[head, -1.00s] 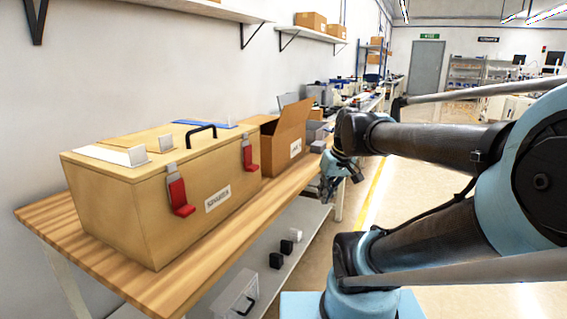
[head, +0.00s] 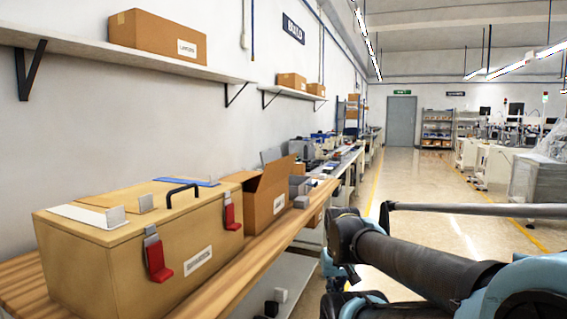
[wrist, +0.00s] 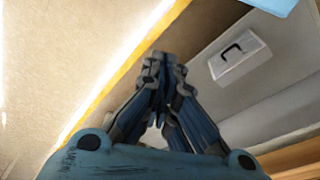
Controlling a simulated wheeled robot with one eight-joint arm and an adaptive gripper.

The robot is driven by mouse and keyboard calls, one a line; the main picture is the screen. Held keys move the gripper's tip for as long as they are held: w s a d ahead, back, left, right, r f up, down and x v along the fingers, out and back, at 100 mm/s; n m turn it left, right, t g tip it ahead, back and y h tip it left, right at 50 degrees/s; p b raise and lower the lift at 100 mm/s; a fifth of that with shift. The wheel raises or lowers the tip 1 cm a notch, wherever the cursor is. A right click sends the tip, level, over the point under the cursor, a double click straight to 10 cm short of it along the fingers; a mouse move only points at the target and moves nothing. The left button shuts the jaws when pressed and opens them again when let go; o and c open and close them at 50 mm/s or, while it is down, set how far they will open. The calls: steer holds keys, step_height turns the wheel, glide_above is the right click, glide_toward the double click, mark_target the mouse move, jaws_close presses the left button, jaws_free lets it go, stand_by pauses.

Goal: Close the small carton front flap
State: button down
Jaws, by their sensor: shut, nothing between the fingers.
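The small brown carton (head: 265,205) stands on the wooden bench behind the large box, with a white label on the side facing the aisle. Its top is open: a brown flap (head: 273,180) stands up and slants outward on the right. A grey panel (head: 270,157) shows behind it; I cannot tell whether it belongs to the carton. My gripper is shut and empty, its fingertips together in the wrist view (wrist: 162,65).
A large wooden box (head: 120,240) with red latches (head: 157,258) and a black handle fills the near bench (head: 250,262). Wall shelves (head: 130,60) hold cartons above. A lower shelf carries small blocks and, in the wrist view, a clear case (wrist: 238,57). The aisle floor (head: 425,175) is open.

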steer(key=shift+w, duration=0.25)
